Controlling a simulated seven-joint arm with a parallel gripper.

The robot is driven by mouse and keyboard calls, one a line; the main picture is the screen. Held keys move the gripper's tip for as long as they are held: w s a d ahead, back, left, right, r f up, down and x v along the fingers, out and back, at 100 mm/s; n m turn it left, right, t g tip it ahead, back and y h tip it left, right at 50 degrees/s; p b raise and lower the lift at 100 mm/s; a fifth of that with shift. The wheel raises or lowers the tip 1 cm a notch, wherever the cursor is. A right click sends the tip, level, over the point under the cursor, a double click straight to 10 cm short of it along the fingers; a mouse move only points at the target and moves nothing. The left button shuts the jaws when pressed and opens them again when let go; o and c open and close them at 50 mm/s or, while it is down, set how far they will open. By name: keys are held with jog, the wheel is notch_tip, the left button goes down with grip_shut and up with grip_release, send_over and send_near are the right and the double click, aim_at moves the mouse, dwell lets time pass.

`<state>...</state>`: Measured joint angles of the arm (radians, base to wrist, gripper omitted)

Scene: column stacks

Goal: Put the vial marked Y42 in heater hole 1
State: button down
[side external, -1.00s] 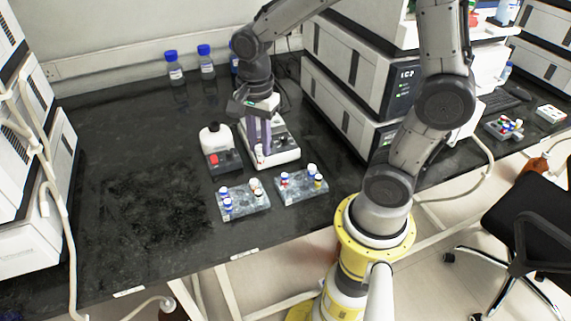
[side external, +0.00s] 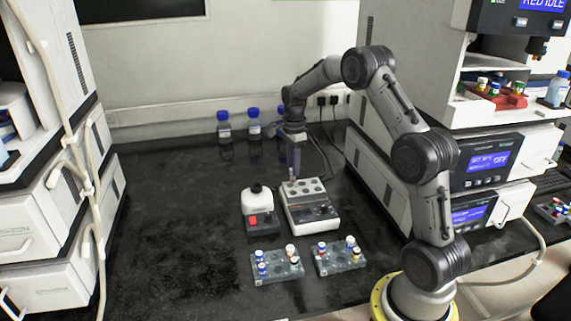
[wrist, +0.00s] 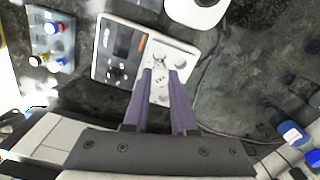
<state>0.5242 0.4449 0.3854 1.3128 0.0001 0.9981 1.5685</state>
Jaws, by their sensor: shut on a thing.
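My gripper (side external: 292,176) points down over the far left part of the white heater (side external: 322,222), which has several round holes in its top. Its purple fingers are shut on a small pale vial (side external: 291,182), of which little shows. In the wrist view the fingertips (wrist: 159,72) meet over the heater's hole plate, with a small light shape (wrist: 159,62) between them. The vial's marking cannot be read. The hole numbers are not legible, and I cannot tell whether the vial's lower end is inside a hole.
Two vial racks, left (side external: 285,274) and right (side external: 336,266), hold several capped vials in front. Blue-capped bottles (side external: 254,130) stand behind. White instruments (side external: 378,175) flank the right. The left bench is clear.

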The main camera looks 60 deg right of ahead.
aim_at(293, 182)
jog(key=shift+f, duration=1.9)
jog(key=shift+f, duration=0.8)
dwell(0.7)
jog(key=shift+s+f, duration=0.1)
jog(key=shift+f, duration=0.25)
jog(key=c, duration=0.6)
grip_release()
jog(key=shift+c, duration=0.2)
jog(key=shift+o, duration=0.2)
jog(key=shift+o, duration=1.4)
